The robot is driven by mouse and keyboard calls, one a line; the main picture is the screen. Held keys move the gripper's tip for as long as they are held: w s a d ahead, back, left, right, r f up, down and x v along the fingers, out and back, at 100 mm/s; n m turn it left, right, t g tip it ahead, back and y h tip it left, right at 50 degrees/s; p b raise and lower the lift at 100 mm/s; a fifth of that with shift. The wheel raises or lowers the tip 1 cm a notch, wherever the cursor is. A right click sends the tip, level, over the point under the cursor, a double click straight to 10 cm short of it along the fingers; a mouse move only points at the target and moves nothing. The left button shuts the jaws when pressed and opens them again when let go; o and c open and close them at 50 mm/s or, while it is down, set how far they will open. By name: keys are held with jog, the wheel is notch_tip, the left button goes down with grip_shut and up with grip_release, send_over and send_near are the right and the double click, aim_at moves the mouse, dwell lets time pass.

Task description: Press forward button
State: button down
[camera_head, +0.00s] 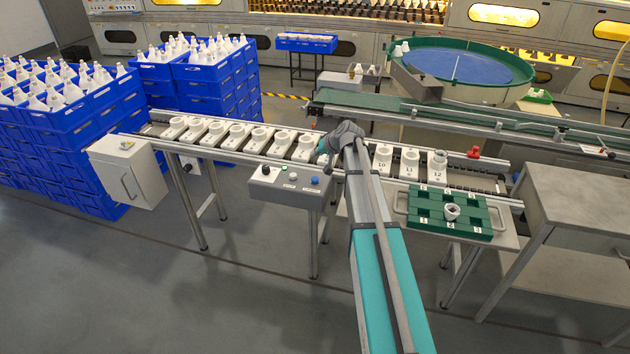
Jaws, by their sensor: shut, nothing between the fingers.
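My gripper (324,150) is at the end of my arm, above and behind the blue button's end of the box. It looks apart from the buttons. It is small and partly hidden by my wrist; it is shut and empty.
The conveyor (457,178) runs behind the box, carrying several white numbered holders (383,158). A grey cabinet (130,178) and blue crates (90,130) are at left. The front floor is open.

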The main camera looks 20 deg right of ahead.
aim_at(316, 179)
jog(key=shift+f+b, duration=3.95)
jog(key=shift+f, duration=0.15)
jog(key=shift+f+b, duration=0.9)
jog(key=shift+b, duration=0.05)
jog(key=shift+r, duration=0.15)
jog(key=shift+r+p, duration=0.8)
jog(key=shift+p, duration=0.2)
jog(key=shift+r+p, duration=2.5)
